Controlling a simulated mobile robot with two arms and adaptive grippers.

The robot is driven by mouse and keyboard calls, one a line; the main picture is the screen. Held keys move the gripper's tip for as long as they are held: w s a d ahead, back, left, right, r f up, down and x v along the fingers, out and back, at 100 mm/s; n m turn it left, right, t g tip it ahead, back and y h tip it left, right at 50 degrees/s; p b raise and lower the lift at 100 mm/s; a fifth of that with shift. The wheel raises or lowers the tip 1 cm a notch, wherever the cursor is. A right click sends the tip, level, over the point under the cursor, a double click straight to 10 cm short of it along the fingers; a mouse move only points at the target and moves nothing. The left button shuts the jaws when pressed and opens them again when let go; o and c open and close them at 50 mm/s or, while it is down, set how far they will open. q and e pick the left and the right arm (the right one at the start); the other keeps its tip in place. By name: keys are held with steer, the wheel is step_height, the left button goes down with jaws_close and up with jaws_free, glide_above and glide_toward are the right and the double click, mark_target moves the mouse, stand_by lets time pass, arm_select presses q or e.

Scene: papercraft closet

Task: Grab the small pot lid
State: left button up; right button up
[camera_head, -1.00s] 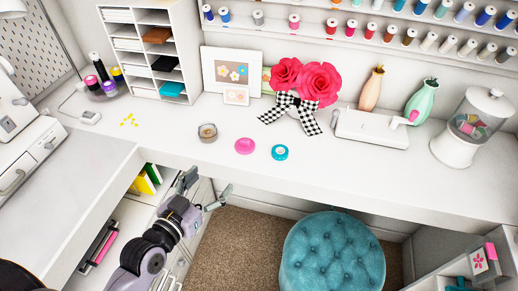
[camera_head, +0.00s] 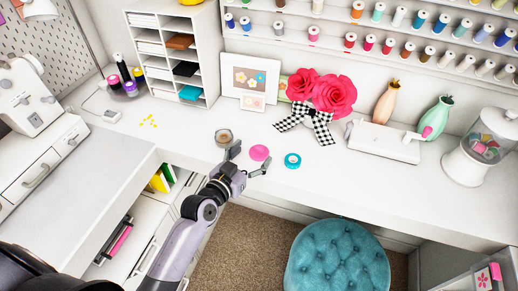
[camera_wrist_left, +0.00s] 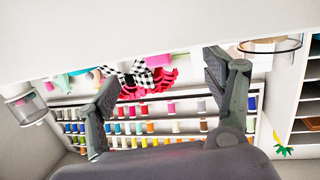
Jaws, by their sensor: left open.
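A small round glassy piece with a brownish rim, which looks like the small pot lid (camera_head: 223,138), lies on the white desk at its front left. It also shows in the left wrist view (camera_wrist_left: 270,46), at the upper right, outside the fingers. My left gripper (camera_head: 251,160) is open and empty at the desk's front edge, just right of and nearer than the lid. Its two spread fingers show in the left wrist view (camera_wrist_left: 160,75) with nothing between them. My right gripper is not in view.
A pink disc (camera_head: 259,152) and a teal tape roll (camera_head: 292,161) lie close to the right of the lid. A picture frame (camera_head: 250,79) and red paper flowers (camera_head: 333,93) stand behind. A teal tufted stool (camera_head: 338,260) is below the desk (camera_head: 420,187).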

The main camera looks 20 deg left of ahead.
mark_target(258, 149)
arm_select(q)
steer(key=p+x, duration=0.1)
steer(key=x, duration=0.3)
steer(key=shift+w+d+f, duration=0.1)
steer(key=shift+w+d, duration=0.05)
steer(key=shift+w, duration=0.05)
steer(key=shift+c, duration=0.6)
steer(key=c, duration=1.1)
